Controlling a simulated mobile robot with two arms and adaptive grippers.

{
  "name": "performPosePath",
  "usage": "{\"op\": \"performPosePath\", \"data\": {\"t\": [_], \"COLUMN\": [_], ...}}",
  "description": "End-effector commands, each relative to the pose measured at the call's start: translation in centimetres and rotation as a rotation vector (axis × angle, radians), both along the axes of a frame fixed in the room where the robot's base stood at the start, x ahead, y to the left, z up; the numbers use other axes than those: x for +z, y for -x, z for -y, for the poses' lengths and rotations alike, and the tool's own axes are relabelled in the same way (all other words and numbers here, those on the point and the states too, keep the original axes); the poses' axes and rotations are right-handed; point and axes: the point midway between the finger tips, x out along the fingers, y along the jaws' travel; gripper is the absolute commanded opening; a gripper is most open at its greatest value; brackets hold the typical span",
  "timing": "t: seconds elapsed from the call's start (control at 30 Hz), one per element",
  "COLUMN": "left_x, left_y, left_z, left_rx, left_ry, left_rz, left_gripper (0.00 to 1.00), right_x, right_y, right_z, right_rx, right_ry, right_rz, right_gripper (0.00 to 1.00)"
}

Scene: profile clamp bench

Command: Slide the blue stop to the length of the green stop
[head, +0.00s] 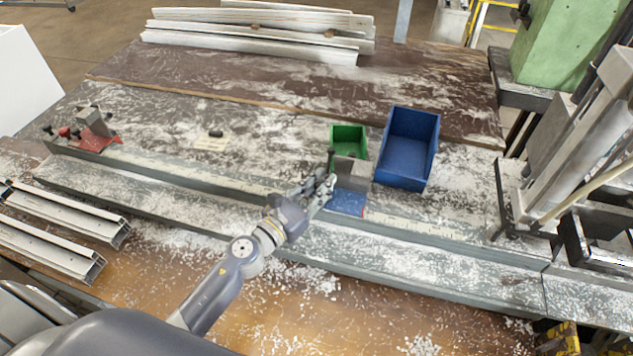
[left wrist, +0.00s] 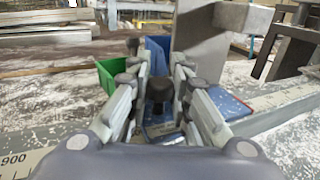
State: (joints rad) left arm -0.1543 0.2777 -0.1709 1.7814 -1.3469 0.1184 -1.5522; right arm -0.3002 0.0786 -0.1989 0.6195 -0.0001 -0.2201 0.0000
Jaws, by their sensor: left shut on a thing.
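The blue stop (head: 347,203) sits on the long grey rail (head: 430,236), right of the bench's middle, with a grey upright block on its blue base. In the left wrist view, its blue plate (left wrist: 228,104) shows right of the fingers, with a dark knob (left wrist: 159,90) between them. My left gripper (head: 325,186) is shut on this knob; it also shows in the left wrist view (left wrist: 158,78). I cannot make out a green stop; a red stop (head: 84,138) with a grey block stands at the rail's left end. My right gripper is not in view.
A green bin (head: 347,134) and a larger blue bin (head: 407,148) stand just behind the blue stop. Metal profiles (head: 60,240) lie at the left front, long pale profiles (head: 250,42) at the back. A machine (head: 585,140) stands right. White chips cover the bench.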

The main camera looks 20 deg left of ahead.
Motion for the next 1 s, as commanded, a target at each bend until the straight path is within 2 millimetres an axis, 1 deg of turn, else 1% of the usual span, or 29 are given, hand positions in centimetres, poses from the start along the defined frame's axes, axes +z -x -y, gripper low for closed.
{"op": "performPosePath", "data": {"t": [0.03, 0.1, 0.2, 0.23, 0.27, 0.3, 0.53, 0.73, 0.87, 1.0], "left_x": [-0.6, -0.6, -0.6, -0.6, -0.7, -0.6, -0.4, -0.3, -0.4, -0.4], "left_y": [0.3, 0.3, 0.3, 0.3, 0.3, 0.3, 0.1, 0.5, 1.7, 4.0], "left_z": [0.1, 0.1, 0.1, 0.1, 0.1, 0.1, 0.0, -0.2, -0.6, -1.4], "left_rx": [-0.004, -0.004, -0.004, -0.004, -0.004, -0.003, 0.000, 0.002, 0.002, 0.003], "left_ry": [0.000, 0.000, 0.000, 0.000, 0.000, 0.000, 0.000, 0.001, 0.003, 0.003], "left_rz": [-0.011, -0.012, -0.012, -0.012, -0.013, -0.012, -0.006, -0.006, -0.007, -0.009], "left_gripper": [0.00, 0.00, 0.00, 0.22, 0.29, 0.38, 0.39, 0.39, 0.39, 0.39], "right_x": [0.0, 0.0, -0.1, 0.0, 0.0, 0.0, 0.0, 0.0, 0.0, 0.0], "right_y": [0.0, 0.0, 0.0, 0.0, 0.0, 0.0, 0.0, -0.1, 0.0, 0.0], "right_z": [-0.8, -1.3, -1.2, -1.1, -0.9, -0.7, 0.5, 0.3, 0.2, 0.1], "right_rx": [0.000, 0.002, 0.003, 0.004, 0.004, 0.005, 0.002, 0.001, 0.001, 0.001], "right_ry": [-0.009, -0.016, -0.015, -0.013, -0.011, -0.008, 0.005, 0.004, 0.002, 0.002], "right_rz": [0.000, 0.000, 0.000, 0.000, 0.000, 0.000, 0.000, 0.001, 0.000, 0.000], "right_gripper": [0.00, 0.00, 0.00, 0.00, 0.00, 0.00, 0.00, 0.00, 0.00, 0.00]}}
